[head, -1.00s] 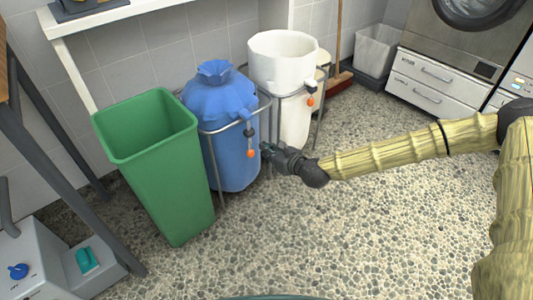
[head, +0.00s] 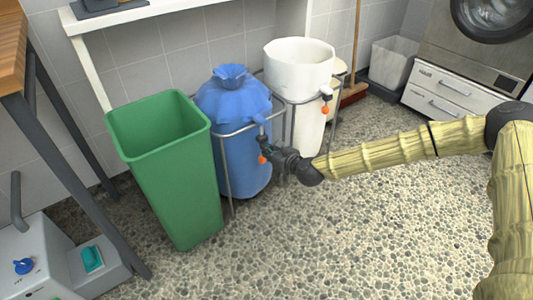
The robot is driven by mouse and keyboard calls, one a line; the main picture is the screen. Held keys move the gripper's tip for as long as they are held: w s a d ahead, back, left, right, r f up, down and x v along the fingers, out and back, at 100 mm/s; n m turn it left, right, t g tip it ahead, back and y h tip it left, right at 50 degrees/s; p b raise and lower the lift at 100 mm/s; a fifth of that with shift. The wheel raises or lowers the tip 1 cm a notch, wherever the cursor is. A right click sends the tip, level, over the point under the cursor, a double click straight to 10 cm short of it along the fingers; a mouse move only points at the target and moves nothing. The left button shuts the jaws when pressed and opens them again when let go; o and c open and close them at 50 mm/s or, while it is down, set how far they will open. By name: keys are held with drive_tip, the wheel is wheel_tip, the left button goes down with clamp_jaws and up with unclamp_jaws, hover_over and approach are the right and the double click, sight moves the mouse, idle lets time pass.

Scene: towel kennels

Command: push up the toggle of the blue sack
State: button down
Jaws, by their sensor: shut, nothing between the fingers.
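The blue sack (head: 243,150) stands in a wire frame in the head view, its top gathered in a knot. A short cord hangs from its upper right front, with a dark toggle (head: 262,138) and an orange ball (head: 262,159) at the lower end. My gripper (head: 267,150) is shut and empty, reaching in from the right. Its fingertips overlap the cord between toggle and ball and partly hide it. I cannot tell whether they touch the toggle.
A green bin (head: 167,165) stands close to the left of the blue sack. A white sack (head: 308,115) in a frame, with its own orange ball (head: 325,110), stands behind to the right. The pebbled floor (head: 370,235) is open in front.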

sight(264, 140)
drive_tip(key=shift+r, duration=0.15)
drive_tip(key=shift+r+p, duration=1.1)
drive_tip(key=shift+r, duration=0.9)
